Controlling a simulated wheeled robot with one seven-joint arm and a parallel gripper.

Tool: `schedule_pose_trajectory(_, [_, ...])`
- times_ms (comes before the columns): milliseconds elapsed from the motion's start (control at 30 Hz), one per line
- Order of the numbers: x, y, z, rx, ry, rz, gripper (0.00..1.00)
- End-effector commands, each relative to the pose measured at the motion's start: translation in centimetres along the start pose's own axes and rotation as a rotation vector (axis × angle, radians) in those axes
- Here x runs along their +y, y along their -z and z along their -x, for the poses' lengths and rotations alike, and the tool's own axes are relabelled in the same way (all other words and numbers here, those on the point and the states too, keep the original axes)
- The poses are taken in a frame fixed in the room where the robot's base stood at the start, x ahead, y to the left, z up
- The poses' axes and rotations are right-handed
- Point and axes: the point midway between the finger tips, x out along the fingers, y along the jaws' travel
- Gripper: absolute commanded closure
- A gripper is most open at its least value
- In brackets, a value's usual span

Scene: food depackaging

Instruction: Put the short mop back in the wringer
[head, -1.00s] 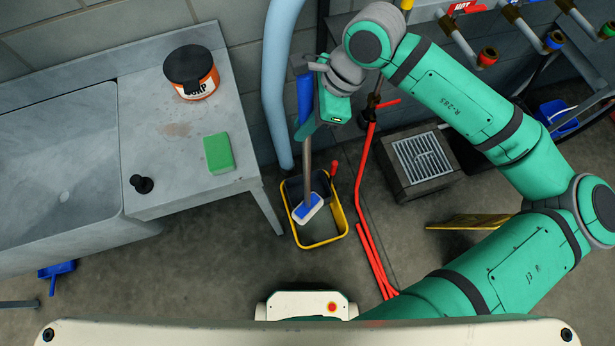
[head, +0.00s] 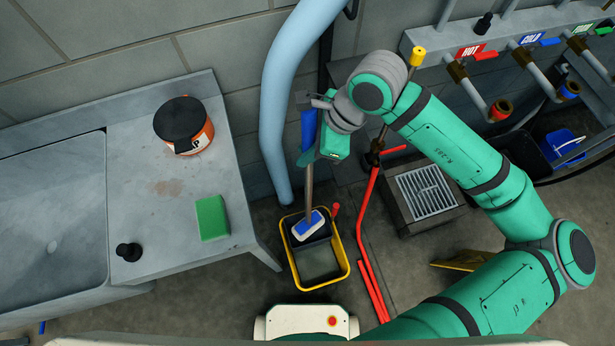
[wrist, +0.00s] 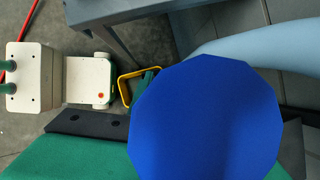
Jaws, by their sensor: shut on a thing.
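My gripper (head: 306,152) is shut on the blue handle (head: 308,130) of the short mop, which is close to upright. The mop's blue and white head (head: 308,226) shows over the back part of the yellow-rimmed bucket (head: 337,245), where the dark wringer (head: 291,223) is. I cannot tell whether the head is inside the wringer or just above it. In the wrist view the round blue handle end (wrist: 208,122) fills the middle and hides most of the bucket (wrist: 125,90); the mop head is hidden there.
A metal sink counter (head: 150,245) with an orange soap tub (head: 190,135) and a green sponge (head: 212,217) stands left. A pale blue pipe (head: 272,130) runs behind. A red pipe (head: 362,220) and a drain grate (head: 427,192) lie right of the bucket.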

Motion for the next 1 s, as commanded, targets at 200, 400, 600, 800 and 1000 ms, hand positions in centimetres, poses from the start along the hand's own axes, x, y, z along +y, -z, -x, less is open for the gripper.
schedule_pose_trajectory(200, [0.0,1.6,-3.5,-0.005,-0.001,-0.003,1.00])
schedule_pose_trajectory(400, [0.0,2.9,-6.5,-0.005,-0.001,-0.004,1.00])
schedule_pose_trajectory(600, [0.0,3.7,-8.2,-0.002,0.001,-0.002,1.00])
schedule_pose_trajectory(800, [0.0,4.2,-9.3,-0.003,0.000,-0.002,1.00])
schedule_pose_trajectory(1000, [0.0,5.2,-11.5,-0.004,0.001,-0.003,1.00])
